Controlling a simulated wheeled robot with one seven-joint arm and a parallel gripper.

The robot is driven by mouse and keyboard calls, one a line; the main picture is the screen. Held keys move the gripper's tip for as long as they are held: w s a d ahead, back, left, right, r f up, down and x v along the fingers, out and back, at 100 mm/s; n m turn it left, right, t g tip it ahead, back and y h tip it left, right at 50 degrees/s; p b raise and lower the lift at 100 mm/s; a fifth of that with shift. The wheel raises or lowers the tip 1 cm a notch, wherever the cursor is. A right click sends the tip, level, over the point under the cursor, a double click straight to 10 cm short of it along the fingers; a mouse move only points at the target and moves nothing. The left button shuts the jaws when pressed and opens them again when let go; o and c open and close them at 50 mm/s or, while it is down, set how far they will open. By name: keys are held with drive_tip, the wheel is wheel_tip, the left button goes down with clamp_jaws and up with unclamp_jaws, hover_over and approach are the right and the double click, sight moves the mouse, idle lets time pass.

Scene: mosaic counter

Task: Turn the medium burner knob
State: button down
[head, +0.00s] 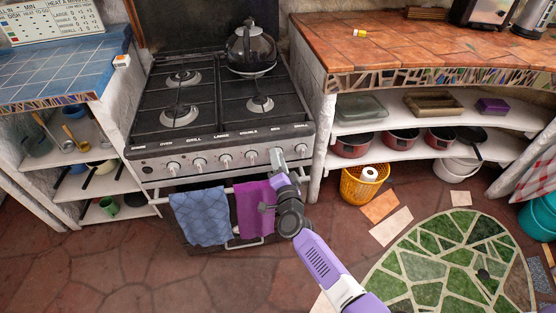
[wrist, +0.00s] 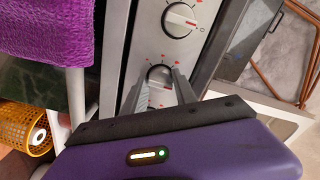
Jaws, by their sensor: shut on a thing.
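The stove's front panel (head: 212,160) carries a row of pale knobs with small labels above them. My gripper (head: 276,155) is at the second knob from the right, whose label looks like the medium one. The wrist view shows this knob (wrist: 160,74) between my two grey fingers, which are shut on it. The fingers and gripper body cover its lower part, so its pointer cannot be read. The neighbouring knob (wrist: 182,19) is free, with red marks around it. The rightmost knob (head: 300,149) also stands free in the head view.
A blue towel (head: 200,217) and a purple towel (head: 254,207) hang from the oven rail just below the knobs. A kettle (head: 251,48) stands on the back right burner. A yellow basket (head: 362,190) is on the floor to the right. The floor at front left is clear.

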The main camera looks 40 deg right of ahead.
idle(0.3)
drive_tip(key=c, duration=1)
unclamp_jaws()
drive_tip(key=p+v, duration=0.1)
drive_tip(key=v, duration=0.6)
drive_tip(key=shift+s+a, duration=0.25)
drive_tip(key=shift+s, duration=0.1)
